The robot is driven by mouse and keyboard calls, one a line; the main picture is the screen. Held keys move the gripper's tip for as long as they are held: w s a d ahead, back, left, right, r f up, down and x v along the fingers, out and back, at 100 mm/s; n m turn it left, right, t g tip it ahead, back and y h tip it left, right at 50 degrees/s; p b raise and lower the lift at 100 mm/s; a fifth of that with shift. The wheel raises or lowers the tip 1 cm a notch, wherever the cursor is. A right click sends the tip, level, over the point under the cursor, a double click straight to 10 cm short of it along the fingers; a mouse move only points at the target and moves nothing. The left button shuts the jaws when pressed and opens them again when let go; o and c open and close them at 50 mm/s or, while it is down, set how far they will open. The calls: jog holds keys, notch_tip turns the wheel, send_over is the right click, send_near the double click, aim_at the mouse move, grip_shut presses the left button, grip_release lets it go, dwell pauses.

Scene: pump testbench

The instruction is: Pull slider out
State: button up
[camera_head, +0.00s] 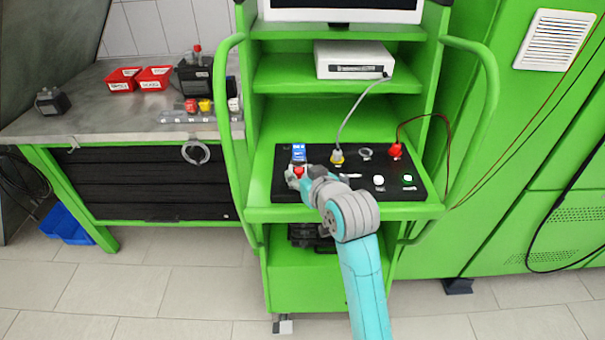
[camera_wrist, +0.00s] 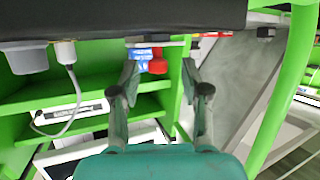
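A black panel (camera_head: 270,185) lies on the middle shelf of the green cart. At its left end is a blue-and-white part (camera_head: 298,151) with a red part (camera_head: 299,170) in front of it; I take these to be the slider unit. My gripper (camera_head: 294,178) is at the red part in the head view and partly covers it. In the wrist view, the fingers of my gripper (camera_wrist: 159,70) are spread apart. The red part (camera_wrist: 158,65) shows between the fingertips, and the blue part (camera_wrist: 141,54) is beside the left finger. I cannot tell whether either finger touches them.
Right of my gripper, the panel carries a grey-cabled plug (camera_head: 337,157), a red plug (camera_head: 395,151) and two white buttons. Green rails (camera_head: 226,120) flank the cart. A workbench (camera_head: 110,117) with red bins stands left, a green cabinet (camera_head: 545,130) right.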

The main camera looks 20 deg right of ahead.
jog(key=a+v, duration=0.1)
jog(key=v, duration=1.1)
jog(key=shift+d, duration=0.45)
jog(key=s+f+m+h, duration=0.1)
jog(key=s+f, duration=1.3)
jog(key=f, duration=0.3)
jog(key=s+f+t, duration=0.1)
jog(key=s, duration=2.3)
jog(key=shift+s+f, duration=0.2)
jog(key=shift+f, duration=0.05)
